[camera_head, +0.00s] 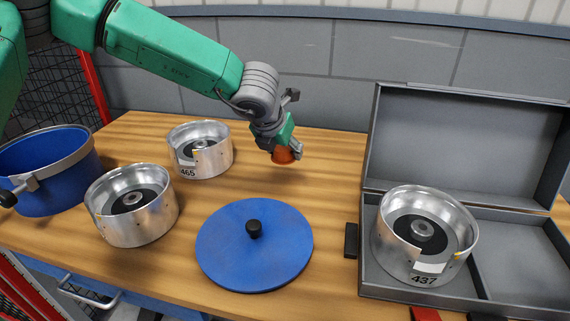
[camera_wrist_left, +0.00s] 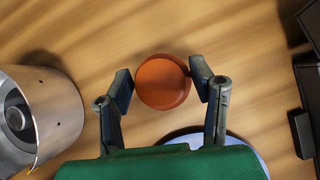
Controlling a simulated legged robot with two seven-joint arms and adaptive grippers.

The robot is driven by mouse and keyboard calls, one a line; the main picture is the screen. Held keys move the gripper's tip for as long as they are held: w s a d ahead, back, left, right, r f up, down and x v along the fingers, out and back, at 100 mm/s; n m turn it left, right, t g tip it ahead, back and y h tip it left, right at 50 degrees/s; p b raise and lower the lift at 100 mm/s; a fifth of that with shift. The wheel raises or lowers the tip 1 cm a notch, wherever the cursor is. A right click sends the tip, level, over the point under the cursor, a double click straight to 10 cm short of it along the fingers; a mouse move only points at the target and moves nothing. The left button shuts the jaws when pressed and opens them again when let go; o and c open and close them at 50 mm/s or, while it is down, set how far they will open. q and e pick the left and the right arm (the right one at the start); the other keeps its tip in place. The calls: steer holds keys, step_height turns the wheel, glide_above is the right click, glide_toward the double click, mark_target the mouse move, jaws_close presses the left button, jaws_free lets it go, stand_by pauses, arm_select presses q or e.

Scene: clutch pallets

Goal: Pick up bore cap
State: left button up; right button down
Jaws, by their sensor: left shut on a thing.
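The bore cap (camera_wrist_left: 162,82) is a round orange-brown piece. In the left wrist view it sits between the two fingertips of my left gripper (camera_wrist_left: 161,86). In the head view the cap (camera_head: 283,156) shows under my left gripper (camera_head: 286,147), above or at the wooden table behind the blue lid. The gripper is shut on the cap. Whether the cap touches the table is hard to tell. My right gripper is not in view.
A blue round lid (camera_head: 254,262) with a black knob lies in front. Silver clutch housings (camera_head: 131,228) (camera_head: 201,164) stand left, and another (camera_head: 410,262) sits in the open grey case (camera_head: 500,284). A blue bucket (camera_head: 50,175) stands far left. Table wood (camera_head: 325,180) is clear beside the case.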

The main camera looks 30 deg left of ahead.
arm_select(q)
step_height(320, 180, up, 21)
steer(key=p, duration=0.4)
steer(key=shift+d+r, duration=0.15)
steer(key=shift+r, duration=0.05)
steer(key=shift+d, duration=0.1)
steer(key=shift+f, duration=0.1)
